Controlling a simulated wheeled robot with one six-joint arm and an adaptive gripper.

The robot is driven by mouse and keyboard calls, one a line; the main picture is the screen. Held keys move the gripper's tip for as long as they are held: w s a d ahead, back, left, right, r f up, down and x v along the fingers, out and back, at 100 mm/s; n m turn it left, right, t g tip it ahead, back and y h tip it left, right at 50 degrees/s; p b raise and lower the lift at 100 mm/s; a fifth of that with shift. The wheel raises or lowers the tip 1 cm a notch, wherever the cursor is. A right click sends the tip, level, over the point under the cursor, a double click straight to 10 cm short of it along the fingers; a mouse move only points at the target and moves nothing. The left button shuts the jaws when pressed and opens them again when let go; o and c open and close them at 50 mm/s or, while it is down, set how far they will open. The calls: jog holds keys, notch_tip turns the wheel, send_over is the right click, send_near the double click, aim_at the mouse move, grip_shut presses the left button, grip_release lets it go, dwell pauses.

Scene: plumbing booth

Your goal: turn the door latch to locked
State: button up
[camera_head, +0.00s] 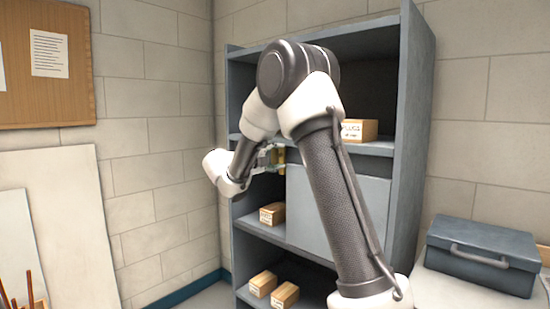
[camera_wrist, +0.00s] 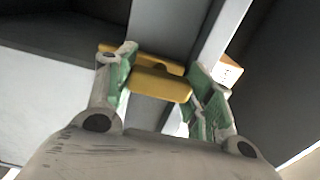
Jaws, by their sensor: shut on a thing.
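The yellow door latch (camera_wrist: 160,84) sits between the green-padded fingers of my gripper (camera_wrist: 163,88) in the wrist view. My gripper is shut on it. In the head view my gripper (camera_head: 270,158) reaches the left edge of the grey cabinet door (camera_head: 345,212), and a little of the yellow latch (camera_head: 280,156) shows there. The door covers part of the shelf unit's middle. My arm hides part of the door, and I cannot tell the latch's exact angle.
The grey shelf unit (camera_head: 415,120) holds small boxes, one (camera_head: 358,130) above the door and others (camera_head: 272,213) on lower shelves. A blue-grey toolbox (camera_head: 482,254) sits on a surface at the right. Pale boards (camera_head: 70,220) lean on the left wall.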

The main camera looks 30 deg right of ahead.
jog(key=o, duration=1.5)
jog(key=shift+c, duration=0.2)
jog(key=v, duration=1.2)
